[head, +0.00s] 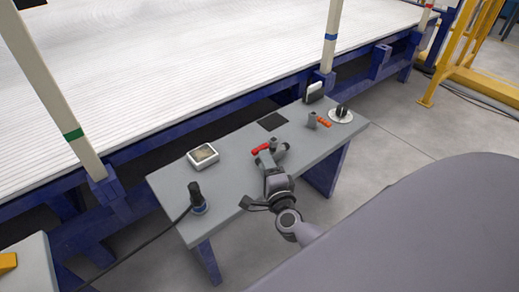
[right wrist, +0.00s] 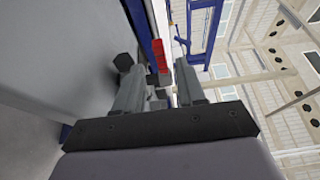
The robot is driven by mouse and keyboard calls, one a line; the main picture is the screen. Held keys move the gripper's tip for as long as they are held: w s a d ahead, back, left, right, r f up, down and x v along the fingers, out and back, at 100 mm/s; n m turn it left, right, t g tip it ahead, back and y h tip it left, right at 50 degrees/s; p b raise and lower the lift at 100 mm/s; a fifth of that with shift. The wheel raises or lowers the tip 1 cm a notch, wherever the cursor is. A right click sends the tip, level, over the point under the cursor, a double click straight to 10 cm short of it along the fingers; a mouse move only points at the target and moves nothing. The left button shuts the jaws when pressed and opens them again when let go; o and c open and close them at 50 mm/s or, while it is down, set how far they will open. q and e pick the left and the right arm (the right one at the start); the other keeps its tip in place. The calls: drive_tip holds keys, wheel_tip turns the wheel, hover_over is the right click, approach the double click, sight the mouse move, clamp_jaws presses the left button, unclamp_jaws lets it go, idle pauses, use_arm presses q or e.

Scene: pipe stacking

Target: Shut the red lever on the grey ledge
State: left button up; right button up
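The grey ledge (head: 236,178) is a bench top in front of the large ribbed bed. The red lever (head: 261,149) lies on it near the middle, beside a small grey fitting (head: 273,143). My right gripper (head: 274,155) is low over the ledge, close to the red lever, and partly hides its base. In the right wrist view the two fingers (right wrist: 158,80) stand apart with a gap between them. The red lever (right wrist: 159,56) shows beyond the fingertips, roughly in line with the gap. I cannot tell whether a finger touches it. My left gripper is not in view.
An orange lever (head: 323,122) on a grey fitting and a round white base with a black knob (head: 341,114) stand at the ledge's right end. A square tray (head: 203,156) and a black corded tool (head: 197,198) stand at the left. A dark flat pad (head: 272,121) lies behind.

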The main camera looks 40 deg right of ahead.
sight(259, 148)
drive_tip(key=shift+b+x, duration=0.7)
drive_tip(key=shift+x, duration=2.35)
clamp_jaws()
